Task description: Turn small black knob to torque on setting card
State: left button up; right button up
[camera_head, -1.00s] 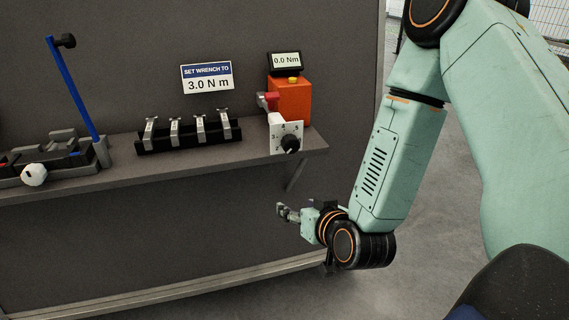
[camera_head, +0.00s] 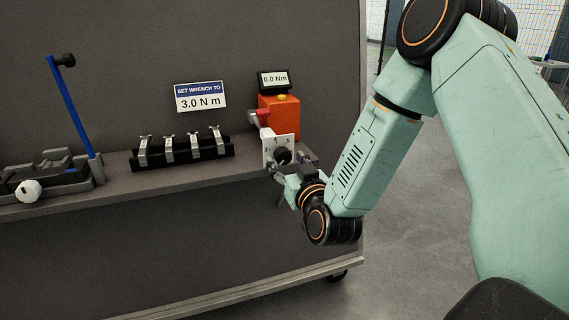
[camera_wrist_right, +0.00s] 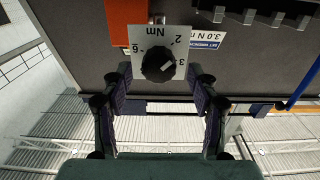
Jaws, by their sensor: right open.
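The small black knob (camera_head: 283,155) sits on a white numbered dial plate (camera_head: 268,150) at the front edge of the shelf. The setting card (camera_head: 201,96) on the back panel reads "SET WRENCH TO 3.0 N m". My right gripper (camera_head: 290,165) is open, its fingers on either side of the knob and seemingly apart from it. My left gripper is not in view.
An orange box (camera_head: 279,118) with a display (camera_head: 273,80) reading 0.0 Nm stands behind the dial. A black rack (camera_head: 181,153) of metal pieces is to the left. A blue rod (camera_head: 71,105) and a white knob (camera_head: 29,191) are farther left.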

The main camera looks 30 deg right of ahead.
jog(key=shift+w+d+f, duration=0.1)
jog(key=shift+w+d, duration=0.25)
jog(key=shift+w, duration=0.3)
jog(key=shift+a, duration=0.1)
jog(key=shift+c, duration=0.5)
jog(key=c, duration=1.1)
